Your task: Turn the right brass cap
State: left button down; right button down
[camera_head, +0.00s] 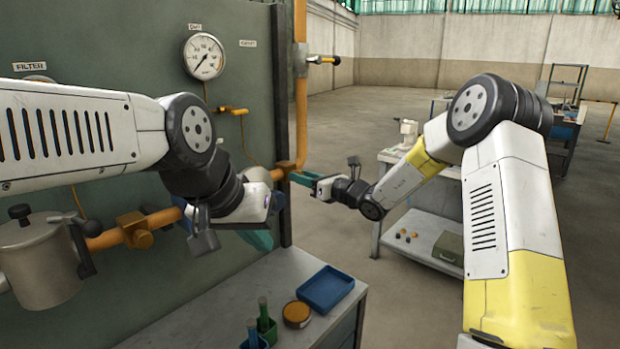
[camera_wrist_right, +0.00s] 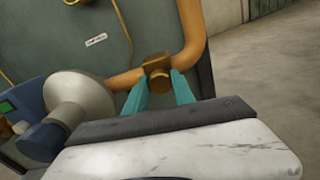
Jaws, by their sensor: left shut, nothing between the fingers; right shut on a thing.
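The right brass cap (camera_head: 284,167) sits on the orange pipe at the right edge of the green panel. In the right wrist view, the brass cap (camera_wrist_right: 157,76) lies between the teal fingertips. My right gripper (camera_head: 303,178) is shut on it, hiding part of it in the head view. Another brass fitting (camera_head: 136,231) is on the pipe further left. My left gripper (camera_head: 261,239) is shut and empty, below and left of the right cap, in front of the panel. Its hand hides much of its fingers and some of the pipe.
A pressure gauge (camera_head: 204,56) and a grey filter housing (camera_head: 38,262) are on the panel. A bench below holds a blue tray (camera_head: 326,288), a round brown-topped container (camera_head: 296,314) and green-handled tools (camera_head: 265,318). A pale round part (camera_wrist_right: 82,103) is left of the right gripper.

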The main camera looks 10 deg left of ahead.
jog(key=shift+d+f+m, duration=0.1)
jog(key=shift+f+m, duration=0.05)
jog(key=shift+m, duration=8.95)
jog(key=c, duration=1.1)
grip_release()
jog(key=shift+o, duration=0.2)
jog(key=v, duration=0.7)
jog(key=shift+s+d, duration=0.2)
jog(key=shift+d, duration=0.1)
